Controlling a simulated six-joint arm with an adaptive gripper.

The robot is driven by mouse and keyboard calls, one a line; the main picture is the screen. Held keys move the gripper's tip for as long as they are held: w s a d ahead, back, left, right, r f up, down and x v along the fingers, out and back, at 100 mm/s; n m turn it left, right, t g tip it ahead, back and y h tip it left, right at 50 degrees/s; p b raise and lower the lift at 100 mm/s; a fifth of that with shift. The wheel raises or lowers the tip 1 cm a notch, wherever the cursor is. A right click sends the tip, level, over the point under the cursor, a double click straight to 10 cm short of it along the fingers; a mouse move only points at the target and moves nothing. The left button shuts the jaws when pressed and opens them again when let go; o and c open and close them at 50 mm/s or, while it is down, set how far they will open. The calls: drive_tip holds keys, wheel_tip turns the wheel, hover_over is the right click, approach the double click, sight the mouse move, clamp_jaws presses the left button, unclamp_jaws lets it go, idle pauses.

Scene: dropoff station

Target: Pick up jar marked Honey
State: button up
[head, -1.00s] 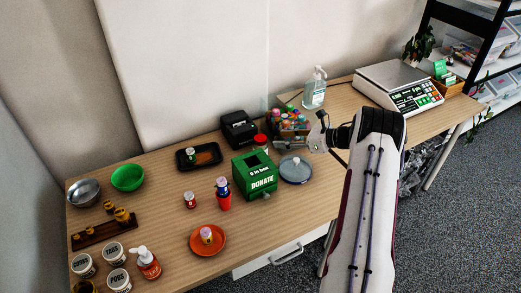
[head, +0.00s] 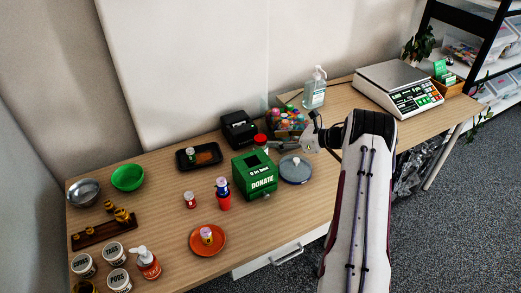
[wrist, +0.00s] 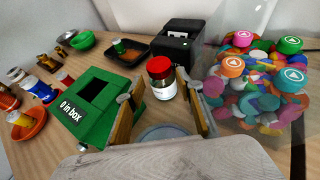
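A jar with a red lid and a white label (head: 261,140) stands behind the green donation box. In the wrist view the same jar (wrist: 160,84) appears ahead, between my finger tips; its label is too small to read, so I cannot tell whether it says Honey. My gripper (wrist: 160,108) is open and empty, its two fingers apart. In the head view my gripper (head: 310,142) is above the grey lid, right of the jar.
The green donation box (head: 254,175) is left of my gripper and the clear bin of coloured caps (head: 287,120) behind it. A round grey lid (head: 295,172) lies below. A black printer (head: 239,130) stands behind the jar.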

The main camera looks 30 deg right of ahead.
sight(266, 145)
drive_tip(key=shift+w, duration=0.1)
drive_tip(key=shift+x, duration=2.55)
drive_tip(key=shift+a+f, duration=0.1)
clamp_jaws()
